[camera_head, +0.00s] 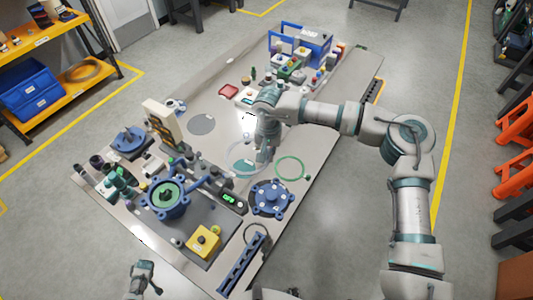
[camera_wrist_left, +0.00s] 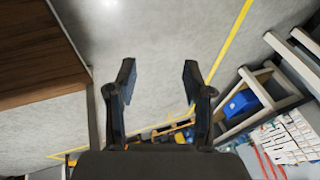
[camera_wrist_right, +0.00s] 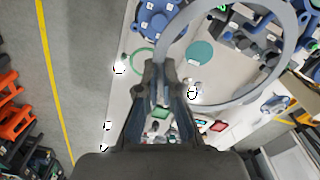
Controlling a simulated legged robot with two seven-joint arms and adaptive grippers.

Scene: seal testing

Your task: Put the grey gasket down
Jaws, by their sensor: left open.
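The grey gasket is a large thin ring (camera_wrist_right: 222,104) in the right wrist view, and it shows faintly in the head view (camera_head: 231,169). My right gripper (camera_head: 264,157) is shut on one side of its rim, with the fingertips (camera_wrist_right: 161,80) close together. In the head view the ring is over or near a teal disc (camera_head: 243,165) on the table; its exact height cannot be told. A green gasket (camera_head: 290,168) lies on the table to the right of it. My left gripper (camera_wrist_left: 155,85) is open and empty, over the floor; it shows at the bottom in the head view (camera_head: 144,284).
A blue flanged part (camera_head: 270,198) stands near the gasket, with a test fixture holding a green-centred flange (camera_head: 166,197) to the left. A grey disc (camera_head: 201,124) marks clear table beyond. Blue crates (camera_head: 306,42) and small parts fill the far end.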

